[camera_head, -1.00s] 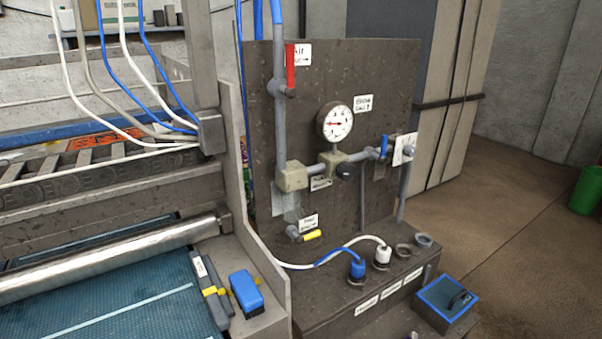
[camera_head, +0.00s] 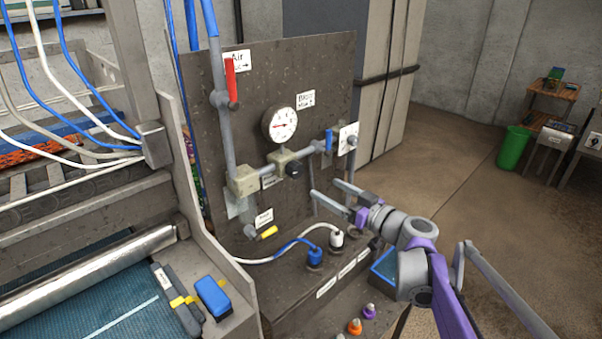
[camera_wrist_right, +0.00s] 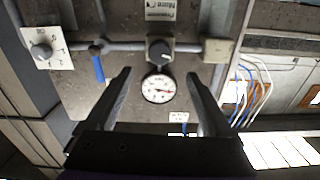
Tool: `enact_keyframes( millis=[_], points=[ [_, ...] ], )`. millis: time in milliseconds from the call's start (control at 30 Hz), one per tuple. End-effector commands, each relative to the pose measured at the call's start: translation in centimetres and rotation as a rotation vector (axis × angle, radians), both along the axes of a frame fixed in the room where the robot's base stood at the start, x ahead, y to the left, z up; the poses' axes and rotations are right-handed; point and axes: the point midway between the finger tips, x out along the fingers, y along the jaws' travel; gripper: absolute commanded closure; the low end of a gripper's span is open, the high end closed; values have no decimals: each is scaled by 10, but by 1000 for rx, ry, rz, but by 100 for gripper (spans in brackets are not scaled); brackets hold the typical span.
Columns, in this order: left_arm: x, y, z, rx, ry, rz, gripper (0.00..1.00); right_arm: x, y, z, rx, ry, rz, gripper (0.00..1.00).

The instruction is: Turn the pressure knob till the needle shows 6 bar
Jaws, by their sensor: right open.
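The black pressure knob (camera_head: 294,171) sits on the pipe fitting below the round white gauge (camera_head: 280,125) on the dark panel. The gauge's red needle points left in the head view; the scale is too small to read. My right gripper (camera_head: 323,187) is open and empty, in front of the panel, right of and slightly below the knob. In the right wrist view, which is upside down, the knob (camera_wrist_right: 159,50) shows beyond and between the fingertips (camera_wrist_right: 158,72), apart from them. The gauge (camera_wrist_right: 158,88) shows between the fingers. My left gripper is not in view.
A red lever (camera_head: 231,80) is at the panel's upper left, a blue lever (camera_head: 329,140) right of the knob. A yellow-handled valve (camera_head: 268,233) is below. Blue (camera_head: 314,256) and white (camera_head: 337,238) hose plugs stand on the ledge. A green bin (camera_head: 513,148) stands far right.

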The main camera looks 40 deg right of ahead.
Motion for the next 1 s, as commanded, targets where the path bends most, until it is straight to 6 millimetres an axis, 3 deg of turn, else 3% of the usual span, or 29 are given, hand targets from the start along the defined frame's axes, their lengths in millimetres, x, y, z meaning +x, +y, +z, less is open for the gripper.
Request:
enact_keyframes(
  millis=[167,600,1000],
  points=[
    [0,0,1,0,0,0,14,18,0,2,-2,-8,0,14],
    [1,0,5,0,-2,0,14,94,8,2,-1,-6,0,14],
    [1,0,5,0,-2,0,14,107,9,1,-1,-6,-2,14]
  ],
)
